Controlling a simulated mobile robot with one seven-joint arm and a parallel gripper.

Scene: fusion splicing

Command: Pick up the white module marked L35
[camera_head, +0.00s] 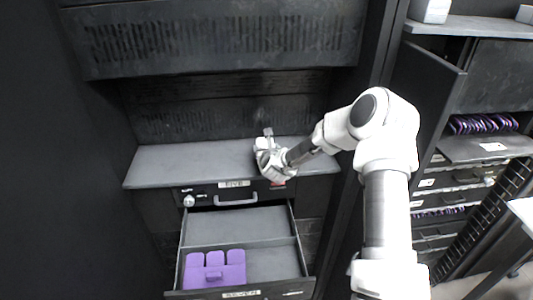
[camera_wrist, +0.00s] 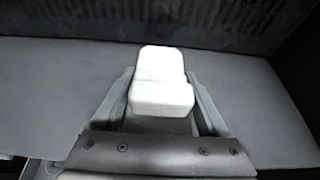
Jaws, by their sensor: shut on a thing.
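A white module (camera_wrist: 161,82) sits between the two fingers of my gripper (camera_wrist: 163,100) in the wrist view. My gripper is shut on it. No L35 marking can be read on the faces that show. In the head view my gripper (camera_head: 267,146) is over the grey shelf (camera_head: 180,163), near its middle, with the small white module (camera_head: 267,132) at its tip. Whether the module touches the shelf cannot be told.
Below the shelf a drawer (camera_head: 243,255) stands open with a purple piece (camera_head: 214,269) in its front left part. A label reading FIVE (camera_head: 235,184) is above it. On the right is an open dark cabinet door (camera_head: 423,85). The shelf's left part is clear.

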